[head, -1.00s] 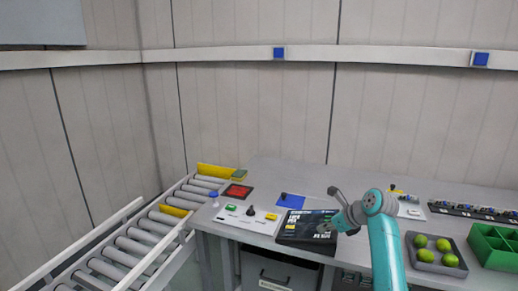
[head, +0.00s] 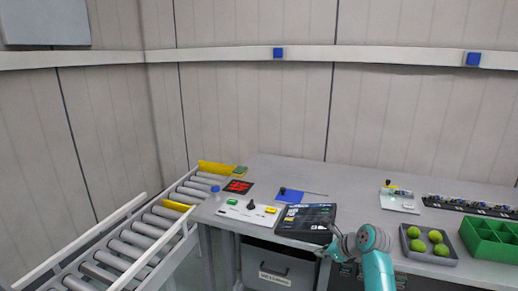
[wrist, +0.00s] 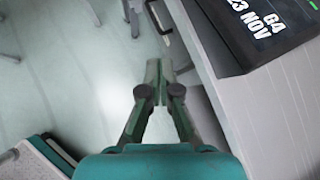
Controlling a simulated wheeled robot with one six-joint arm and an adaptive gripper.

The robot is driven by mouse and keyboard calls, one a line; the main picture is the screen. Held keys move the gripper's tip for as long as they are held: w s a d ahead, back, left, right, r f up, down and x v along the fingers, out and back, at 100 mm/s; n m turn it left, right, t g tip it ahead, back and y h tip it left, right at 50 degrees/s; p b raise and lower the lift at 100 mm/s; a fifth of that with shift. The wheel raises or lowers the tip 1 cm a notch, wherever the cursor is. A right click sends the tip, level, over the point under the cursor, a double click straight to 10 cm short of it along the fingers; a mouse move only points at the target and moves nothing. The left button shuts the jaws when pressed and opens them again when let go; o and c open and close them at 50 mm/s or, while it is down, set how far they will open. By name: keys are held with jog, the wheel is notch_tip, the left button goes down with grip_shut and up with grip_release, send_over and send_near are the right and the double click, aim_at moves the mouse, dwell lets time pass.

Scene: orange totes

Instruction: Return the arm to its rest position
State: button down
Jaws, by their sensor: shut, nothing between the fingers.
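My arm (head: 375,262) is teal with grey joints and rises at the lower right of the head view. My gripper (head: 325,246) is at the bench's front edge, just in front of the black display panel (head: 306,219). In the wrist view my gripper (wrist: 158,92) has its two fingers together with nothing between them. It points past the bench edge, over the pale floor. The display panel (wrist: 250,30) shows there at the upper right, apart from the fingers.
A grey bench (head: 350,181) carries a switch panel (head: 248,212), a tray (head: 448,256) of green round fruits and a green divided bin (head: 487,240). A drawer unit (head: 277,268) stands below. A roller conveyor (head: 135,240) runs along the left. Open floor lies before the bench.

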jog(key=s+a+f+n+t+h, duration=0.2)
jog(key=s+f+n, duration=0.3)
jog(key=s+f, duration=1.05)
jog(key=s+f+n+t+h, duration=0.1)
jog(key=s+f+n, duration=0.25)
jog(key=s, duration=0.55)
jog(key=s+f+n+t+h, duration=0.1)
jog(key=s+f+n, duration=0.1)
jog(key=s+f, duration=0.5)
jog(key=s+r+n, duration=0.2)
jog(key=s, duration=0.5)
jog(key=s+r+n, duration=0.2)
jog(key=s+r, duration=0.1)
jog(key=s, duration=0.4)
jog(key=s+r+n+t+h, duration=0.1)
jog(key=s+r+n+t, duration=0.2)
jog(key=s+r+n, duration=0.8)
jog(key=s+r, duration=0.7)
jog(key=s, duration=0.2)
jog(key=shift+r+t, duration=0.3)
jog(key=shift+a+n, duration=0.1)
jog(key=shift+n, duration=0.15)
